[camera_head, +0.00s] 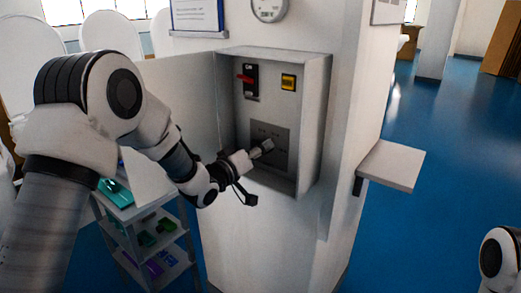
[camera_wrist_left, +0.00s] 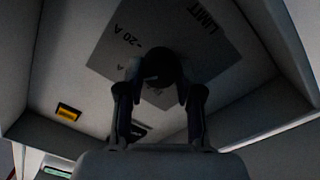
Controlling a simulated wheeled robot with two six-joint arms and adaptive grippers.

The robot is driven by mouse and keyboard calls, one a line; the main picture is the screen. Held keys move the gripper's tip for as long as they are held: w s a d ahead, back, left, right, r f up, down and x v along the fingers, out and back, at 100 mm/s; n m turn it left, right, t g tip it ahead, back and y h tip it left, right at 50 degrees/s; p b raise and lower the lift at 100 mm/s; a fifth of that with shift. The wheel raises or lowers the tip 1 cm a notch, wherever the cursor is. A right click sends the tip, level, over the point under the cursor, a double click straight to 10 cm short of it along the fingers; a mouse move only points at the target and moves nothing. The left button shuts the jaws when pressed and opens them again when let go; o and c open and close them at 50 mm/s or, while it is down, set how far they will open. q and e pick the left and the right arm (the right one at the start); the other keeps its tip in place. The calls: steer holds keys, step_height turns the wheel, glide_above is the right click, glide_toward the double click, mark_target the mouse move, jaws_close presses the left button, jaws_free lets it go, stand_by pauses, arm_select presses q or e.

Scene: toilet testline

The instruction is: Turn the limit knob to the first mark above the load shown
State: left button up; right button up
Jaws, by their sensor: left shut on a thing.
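The limit knob (camera_wrist_left: 158,66) is a dark round knob on a grey plate marked "LIMIT" and "20 A" in the left wrist view. My left gripper (camera_wrist_left: 160,88) has its fingers on either side of the knob and is shut on it. The knob's pointer and most marks are hidden or too dark to read. In the head view, my left gripper (camera_head: 265,147) reaches into the open wall box and covers the knob on the grey plate (camera_head: 281,135). A round dial gauge (camera_head: 269,8) is cut off at the top; its reading is too small to tell.
The wall box (camera_head: 319,110) also holds a red switch (camera_head: 247,79) and a yellow square part (camera_head: 288,82). Its open door (camera_head: 190,95) stands at left. A small shelf (camera_head: 392,164) juts out at right. A rack (camera_head: 150,228) stands below left. Blue floor at right is clear.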

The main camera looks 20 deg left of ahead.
arm_select(q)
steer(key=shift+r+n, duration=0.15)
steer(key=shift+n, duration=0.45)
steer(key=o, duration=1.2)
steer(key=shift+a, duration=0.1)
steer(key=shift+c, duration=0.2)
steer(key=v, duration=1.2)
steer(key=shift+w, duration=0.1)
